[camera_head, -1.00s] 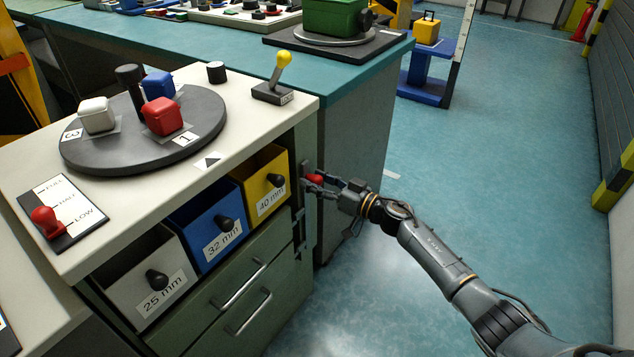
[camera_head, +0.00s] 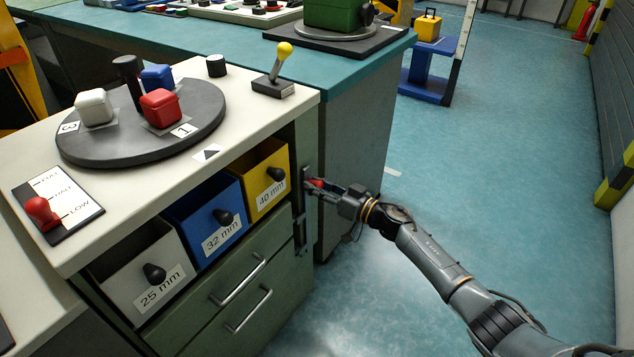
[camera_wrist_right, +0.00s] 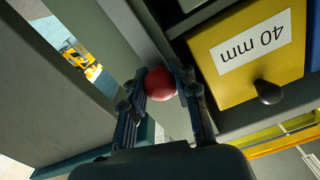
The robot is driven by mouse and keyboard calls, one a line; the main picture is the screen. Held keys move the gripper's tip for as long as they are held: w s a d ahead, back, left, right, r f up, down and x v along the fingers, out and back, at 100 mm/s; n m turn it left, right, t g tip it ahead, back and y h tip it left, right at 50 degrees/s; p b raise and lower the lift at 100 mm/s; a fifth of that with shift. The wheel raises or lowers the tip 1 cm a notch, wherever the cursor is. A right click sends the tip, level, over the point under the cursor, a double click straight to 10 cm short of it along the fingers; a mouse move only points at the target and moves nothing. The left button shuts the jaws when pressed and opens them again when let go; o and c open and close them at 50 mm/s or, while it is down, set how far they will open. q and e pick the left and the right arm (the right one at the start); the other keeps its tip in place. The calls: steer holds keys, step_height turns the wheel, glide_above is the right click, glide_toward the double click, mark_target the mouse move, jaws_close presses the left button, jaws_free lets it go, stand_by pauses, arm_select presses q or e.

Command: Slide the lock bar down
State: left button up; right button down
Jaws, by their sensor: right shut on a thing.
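The lock bar (camera_head: 305,178) is a dark, narrow upright strip at the right end of the cabinet front, beside the yellow bin. A round red knob (camera_head: 318,183) stands out from its upper part. My right gripper (camera_head: 323,187) reaches in from the right and is shut on this knob. In the right wrist view, the red knob (camera_wrist_right: 160,84) sits between the two dark fingers, which touch it on both sides. The fingers partly hide the knob in the head view. My left gripper is not in view.
Left of the bar are a yellow 40 mm bin (camera_head: 262,185), a blue 32 mm bin (camera_head: 203,222) and a grey 25 mm bin (camera_head: 140,275). Drawers with handles (camera_head: 240,280) lie below. A teal bench (camera_head: 355,75) stands behind. The floor right of the cabinet is open.

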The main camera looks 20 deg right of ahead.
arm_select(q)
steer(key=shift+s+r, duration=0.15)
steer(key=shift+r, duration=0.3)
arm_select(e)
steer(key=shift+s+f, duration=0.1)
steer(key=shift+f, duration=0.3)
steer(key=c, duration=1)
jaws_free()
steer(key=shift+d, duration=0.2)
steer(key=v, duration=1.2)
